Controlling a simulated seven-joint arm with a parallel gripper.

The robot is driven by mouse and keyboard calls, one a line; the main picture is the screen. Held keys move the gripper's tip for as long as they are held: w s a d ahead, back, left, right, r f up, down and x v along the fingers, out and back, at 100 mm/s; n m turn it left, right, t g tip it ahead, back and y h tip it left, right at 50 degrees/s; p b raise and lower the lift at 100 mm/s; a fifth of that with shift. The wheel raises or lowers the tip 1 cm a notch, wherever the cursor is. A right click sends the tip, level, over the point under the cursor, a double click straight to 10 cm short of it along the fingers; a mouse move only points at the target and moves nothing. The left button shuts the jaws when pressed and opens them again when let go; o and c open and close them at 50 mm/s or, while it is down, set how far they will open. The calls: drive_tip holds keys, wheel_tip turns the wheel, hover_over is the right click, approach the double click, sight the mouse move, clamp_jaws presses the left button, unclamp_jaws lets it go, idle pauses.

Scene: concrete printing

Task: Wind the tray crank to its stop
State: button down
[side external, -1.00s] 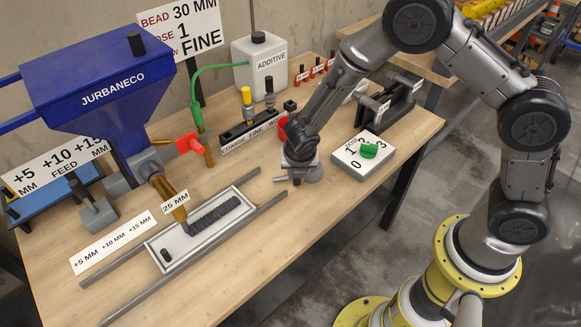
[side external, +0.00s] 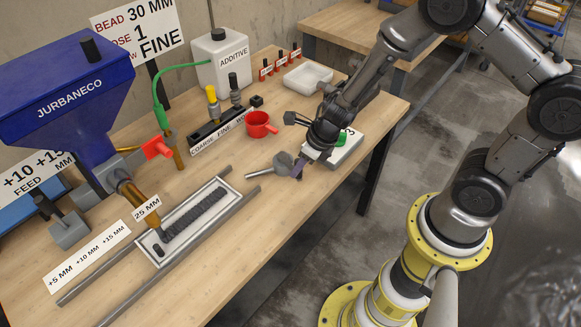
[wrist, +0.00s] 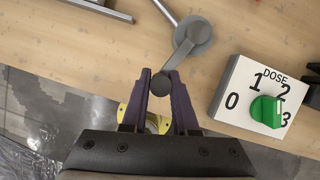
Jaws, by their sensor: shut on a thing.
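The tray crank (side external: 283,160) has a grey round hub and a short shaft at the right end of the rails. In the wrist view its hub (wrist: 193,40) is above my fingers, with the crank arm slanting down to a round grip knob (wrist: 160,84). My gripper (wrist: 159,76) has its purple fingers on either side of that knob, shut on it. In the side view my gripper (side external: 299,168) is just right of the hub and hides the knob. The white tray (side external: 228,184) lies between two rails under the nozzle (side external: 153,217), with a dark ridged bead along it.
The dose box (wrist: 231,93) with a green knob (wrist: 266,110) is close to my gripper on the right. A red cup (side external: 259,124) stands behind the crank. The blue hopper (side external: 65,85) is at left. The table in front of the crank looks clear.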

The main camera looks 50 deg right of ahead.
drive_tip(key=d+n+y, duration=0.1)
drive_tip(key=d+n, duration=0.1)
drive_tip(key=shift+s+n, duration=0.15)
drive_tip(key=shift+n, duration=0.15)
drive_tip(key=shift+d, duration=0.55)
drive_tip(key=shift+r, duration=0.1)
drive_tip(key=c, duration=0.7)
unclamp_jaws()
drive_tip(key=v, duration=1.3)
drive_tip(key=shift+s+d+r, duration=0.1)
drive_tip(key=shift+r, duration=0.3)
